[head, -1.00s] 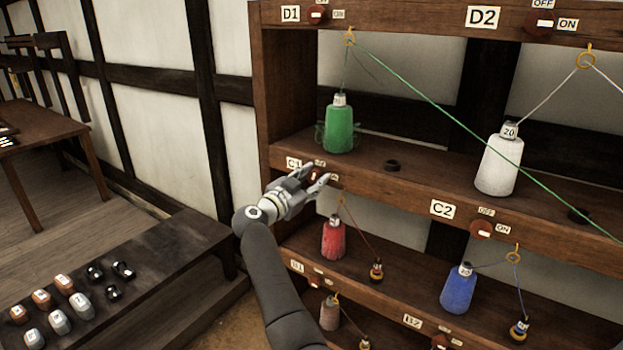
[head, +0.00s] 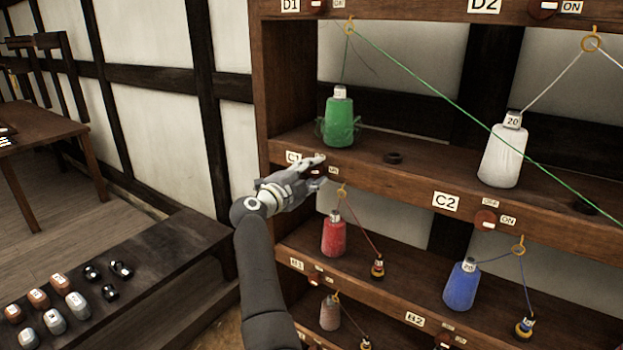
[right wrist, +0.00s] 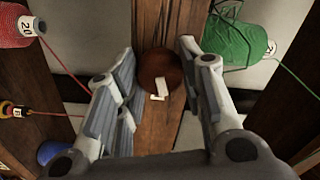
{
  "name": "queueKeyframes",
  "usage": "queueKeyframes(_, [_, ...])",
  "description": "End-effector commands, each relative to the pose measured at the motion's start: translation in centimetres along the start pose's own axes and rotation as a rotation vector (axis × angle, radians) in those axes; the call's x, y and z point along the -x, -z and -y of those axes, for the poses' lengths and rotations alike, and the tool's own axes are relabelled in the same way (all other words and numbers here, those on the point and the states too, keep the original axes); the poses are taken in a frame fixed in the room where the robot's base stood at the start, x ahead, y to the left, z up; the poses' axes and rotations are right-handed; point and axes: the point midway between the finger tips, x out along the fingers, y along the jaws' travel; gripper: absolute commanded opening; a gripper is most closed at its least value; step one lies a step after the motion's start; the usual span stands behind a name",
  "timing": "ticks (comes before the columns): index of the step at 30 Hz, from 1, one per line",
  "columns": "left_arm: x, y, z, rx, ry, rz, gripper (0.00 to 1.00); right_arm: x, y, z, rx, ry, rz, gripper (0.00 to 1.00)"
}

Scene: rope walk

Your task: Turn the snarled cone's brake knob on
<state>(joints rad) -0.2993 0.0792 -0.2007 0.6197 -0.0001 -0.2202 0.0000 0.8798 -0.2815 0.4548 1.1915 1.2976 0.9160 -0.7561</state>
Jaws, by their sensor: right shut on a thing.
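The green cone (head: 339,122) has loose, tangled loops around its base and stands on the shelf above the rail labelled C1. My right gripper (head: 317,172) is at that rail, beside the C1 label (head: 292,156). In the right wrist view, its fingers (right wrist: 160,80) are on either side of a round red-brown knob (right wrist: 158,66) with a white bar, and it is shut on this knob. In the head view my fingers mostly hide the knob. Another knob, D1 (head: 316,3), is on the rail above the green cone, cut by the frame's top. My left gripper is not in view.
A red cone (head: 333,236) stands below my right gripper. A white cone (head: 502,155) and a blue cone (head: 460,287) stand to the right. A green thread (head: 440,98) slants across the rack. A low bench (head: 165,262) with small parts lies at left.

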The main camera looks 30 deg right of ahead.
Motion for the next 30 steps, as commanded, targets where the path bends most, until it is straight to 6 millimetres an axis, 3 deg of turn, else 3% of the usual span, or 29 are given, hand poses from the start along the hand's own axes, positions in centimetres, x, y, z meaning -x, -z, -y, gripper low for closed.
queueKeyframes(12, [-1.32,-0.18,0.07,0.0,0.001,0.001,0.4,0.03,-0.07,-0.14,-0.172,-0.002,0.001,0.12])
queueKeyframes(28, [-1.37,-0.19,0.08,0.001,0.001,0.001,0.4,0.0,-0.03,-0.05,-0.191,-0.001,0.001,0.12])
queueKeyframes(29, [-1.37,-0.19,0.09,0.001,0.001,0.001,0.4,0.01,-0.03,-0.05,-0.191,-0.001,0.001,0.39])
queueKeyframes(30, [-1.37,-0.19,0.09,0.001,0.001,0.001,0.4,0.0,-0.03,-0.05,-0.191,-0.001,0.001,0.45])
